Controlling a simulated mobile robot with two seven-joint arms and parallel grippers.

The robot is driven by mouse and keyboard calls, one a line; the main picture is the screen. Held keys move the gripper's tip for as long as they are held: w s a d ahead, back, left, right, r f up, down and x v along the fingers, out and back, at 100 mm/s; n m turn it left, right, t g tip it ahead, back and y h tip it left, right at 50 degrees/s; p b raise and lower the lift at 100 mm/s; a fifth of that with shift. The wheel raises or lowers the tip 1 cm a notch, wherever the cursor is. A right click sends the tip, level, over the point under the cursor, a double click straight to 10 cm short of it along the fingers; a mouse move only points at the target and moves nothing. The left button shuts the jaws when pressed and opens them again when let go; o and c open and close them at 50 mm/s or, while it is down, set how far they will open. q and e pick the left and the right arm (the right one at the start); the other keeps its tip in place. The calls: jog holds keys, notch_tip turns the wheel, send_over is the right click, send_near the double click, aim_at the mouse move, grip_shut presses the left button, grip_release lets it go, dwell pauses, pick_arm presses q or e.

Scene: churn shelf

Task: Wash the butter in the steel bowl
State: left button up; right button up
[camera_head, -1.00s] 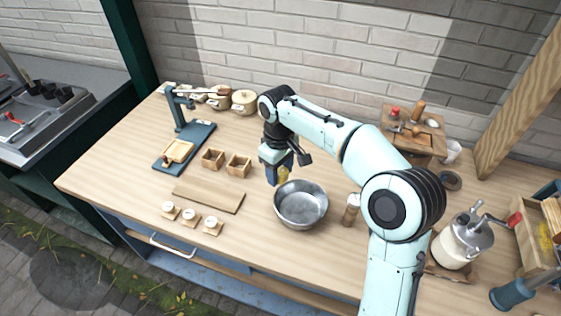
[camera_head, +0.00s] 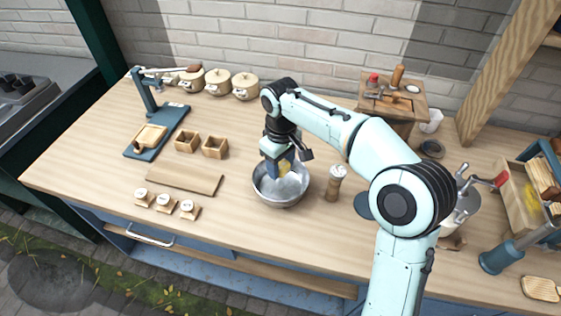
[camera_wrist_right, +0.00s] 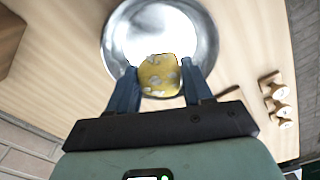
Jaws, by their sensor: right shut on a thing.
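The butter also shows between the fingers in the head view (camera_head: 285,166). In the right wrist view the fingers (camera_wrist_right: 160,88) press the butter's two sides, and the bowl (camera_wrist_right: 205,35) lies behind it. My left gripper is not in view.
A flat board (camera_head: 185,179), small wooden boxes (camera_head: 215,148) and several small stamps (camera_head: 164,203) lie to the left. A churn (camera_head: 462,205) stands at the right. The worktop in front of the bowl is clear.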

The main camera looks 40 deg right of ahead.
aim_at(279, 188)
jog(key=shift+f+b, duration=0.3)
jog(key=shift+f, duration=0.35)
notch_tip(279, 188, down, 2)
jog(key=shift+f+b, duration=0.1)
jog(key=shift+b, duration=0.5)
jog(key=shift+f+b, duration=1.15)
jog(key=shift+f, duration=0.9)
jog(key=shift+w, duration=0.1)
jog(key=shift+w+a+p, duration=0.15)
jog(key=shift+a+p, duration=0.05)
jog(key=shift+p, duration=0.2)
jog(key=shift+s+d, duration=0.2)
jog(key=shift+s, duration=0.05)
jog(key=shift+w+a+p, duration=0.2)
jog(key=shift+w+p, duration=0.05)
jog(key=shift+p, duration=0.2)
